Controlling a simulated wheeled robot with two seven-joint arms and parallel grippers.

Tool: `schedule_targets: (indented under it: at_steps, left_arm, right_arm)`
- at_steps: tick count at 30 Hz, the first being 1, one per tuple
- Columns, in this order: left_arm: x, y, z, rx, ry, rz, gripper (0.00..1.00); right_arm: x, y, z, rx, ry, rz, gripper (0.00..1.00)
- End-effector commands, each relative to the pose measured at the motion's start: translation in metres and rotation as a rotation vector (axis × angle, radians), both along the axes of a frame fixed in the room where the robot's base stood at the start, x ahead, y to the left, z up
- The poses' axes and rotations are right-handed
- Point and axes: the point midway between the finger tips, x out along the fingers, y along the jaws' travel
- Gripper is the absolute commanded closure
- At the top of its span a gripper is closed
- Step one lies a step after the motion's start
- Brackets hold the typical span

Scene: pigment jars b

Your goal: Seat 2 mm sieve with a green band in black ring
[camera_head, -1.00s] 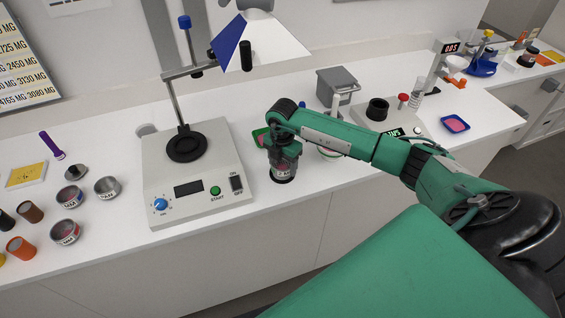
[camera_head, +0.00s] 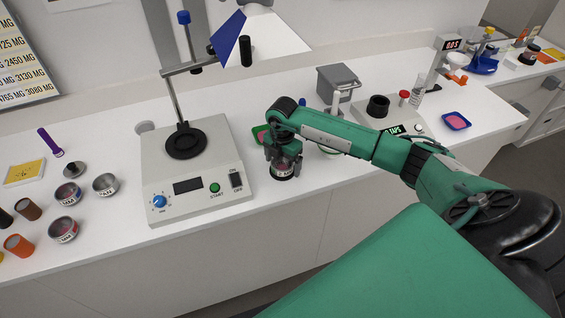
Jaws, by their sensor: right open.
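My right gripper (camera_head: 284,161) points down at the counter, just right of the sieve shaker. It is open, with its fingers either side of a small round labelled sieve (camera_head: 283,172) that stands on the white counter. The label seems to begin with a 2; any green band on it is hidden or too small to tell. The black ring (camera_head: 185,144) is on the grey shaker (camera_head: 190,180), held by a post, and looks empty. My left gripper is out of view.
Several other sieves stand left of the shaker: one (camera_head: 68,194), another (camera_head: 63,230) and a plain-looking one (camera_head: 105,185). Orange and brown jars (camera_head: 19,245) are at far left. A tapping device (camera_head: 378,106) is at right.

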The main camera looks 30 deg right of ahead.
Motion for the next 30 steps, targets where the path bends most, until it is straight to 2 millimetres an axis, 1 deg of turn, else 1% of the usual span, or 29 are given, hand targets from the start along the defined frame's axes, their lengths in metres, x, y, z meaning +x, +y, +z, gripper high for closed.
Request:
schedule_targets:
  at_steps: [2,5,12,15,18,21,24,30]
  left_arm:
    - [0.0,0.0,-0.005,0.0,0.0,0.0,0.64]
    - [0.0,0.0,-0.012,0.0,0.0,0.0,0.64]
    - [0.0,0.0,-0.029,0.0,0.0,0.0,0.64]
    - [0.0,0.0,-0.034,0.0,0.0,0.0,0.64]
    - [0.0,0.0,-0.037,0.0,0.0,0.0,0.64]
    - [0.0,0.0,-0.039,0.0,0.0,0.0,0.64]
    - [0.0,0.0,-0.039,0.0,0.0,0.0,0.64]
    - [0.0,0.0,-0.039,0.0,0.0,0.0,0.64]
  right_arm:
    - [0.001,-0.001,0.008,0.0,-0.004,0.0,0.1]
    - [0.001,0.0,0.026,0.0,-0.006,0.001,0.1]
    - [0.001,0.0,0.082,0.0,-0.008,0.0,0.1]
    - [0.001,-0.001,0.102,-0.001,-0.007,0.001,0.1]
    - [0.001,0.0,0.118,0.001,-0.005,0.0,0.1]
    - [0.001,0.0,0.127,0.0,-0.002,-0.001,0.1]
    - [0.001,0.0,0.133,0.001,-0.003,0.0,0.1]
    - [0.0,0.0,0.134,0.0,-0.001,0.0,0.1]
